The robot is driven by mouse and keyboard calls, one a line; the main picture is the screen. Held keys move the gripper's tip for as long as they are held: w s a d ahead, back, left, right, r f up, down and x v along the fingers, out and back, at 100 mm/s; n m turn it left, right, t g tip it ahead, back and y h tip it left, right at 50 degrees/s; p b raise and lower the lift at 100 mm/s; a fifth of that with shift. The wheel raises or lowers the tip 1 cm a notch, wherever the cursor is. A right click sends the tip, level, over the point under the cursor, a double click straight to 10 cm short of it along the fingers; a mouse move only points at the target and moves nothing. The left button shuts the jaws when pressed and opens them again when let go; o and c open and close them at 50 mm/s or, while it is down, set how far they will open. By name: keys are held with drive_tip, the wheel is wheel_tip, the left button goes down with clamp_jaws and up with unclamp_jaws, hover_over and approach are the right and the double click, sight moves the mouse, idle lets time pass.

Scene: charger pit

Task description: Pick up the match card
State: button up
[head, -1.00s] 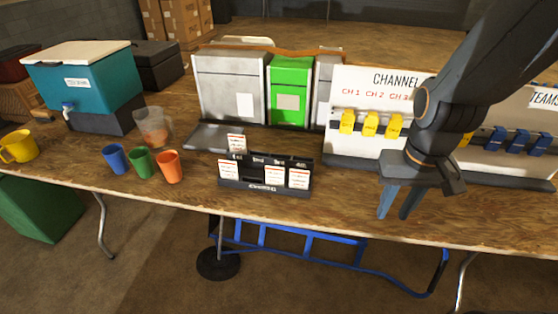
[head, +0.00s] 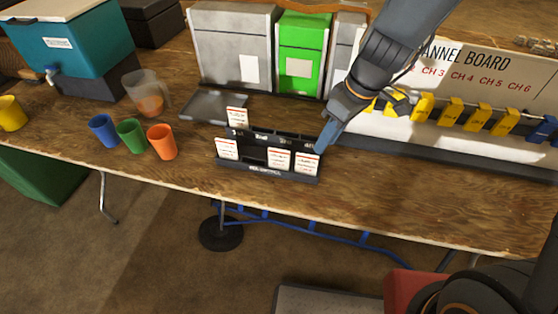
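White cards with red headings stand in a black card rack (head: 268,172) near the table's front edge. One card (head: 227,149) is at the left of the rack, and two more, a middle card (head: 279,159) and a right card (head: 307,163), are at the right. Another card (head: 237,117) stands higher at the back left. Their print is too small to tell which is the match card. My gripper (head: 326,139) is at the rack's right end, just above and beside the right card. Only one blue-grey finger shows clearly, so its opening is hidden. I see nothing held.
A grey tray (head: 214,106) lies behind the rack. Blue (head: 104,130), green (head: 132,135) and orange (head: 162,142) cups and a clear pitcher (head: 148,96) stand left. The channel board (head: 450,112) with yellow clips is behind right. Bare tabletop lies right of the rack.

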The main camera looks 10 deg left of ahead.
sight(281, 150)
drive_tip(key=a+n, duration=0.2)
drive_tip(key=a, duration=0.1)
drive_tip(key=w+a+f+n+y, duration=0.1)
drive_tip(key=a, duration=0.2)
drive_tip(key=w+a+f+n, duration=0.1)
drive_tip(key=a+n, duration=0.1)
drive_tip(key=a, duration=0.1)
drive_tip(key=shift+a+f+n, duration=0.15)
drive_tip(key=shift+n, duration=0.15)
drive_tip(key=shift+a+f+y, duration=0.3)
drive_tip(key=shift+a+f, duration=0.05)
drive_tip(key=shift+f, duration=0.2)
drive_tip(key=shift+d+p+x, duration=0.1)
drive_tip(key=shift+p+x, duration=0.3)
drive_tip(key=shift+x, duration=1.25)
drive_tip(key=shift+d+p+x, duration=0.15)
drive_tip(key=shift+p+x, duration=0.2)
drive_tip(key=shift+x, duration=1.3)
drive_tip(key=shift+f, duration=0.1)
drive_tip(key=shift+c, duration=0.3)
clamp_jaws()
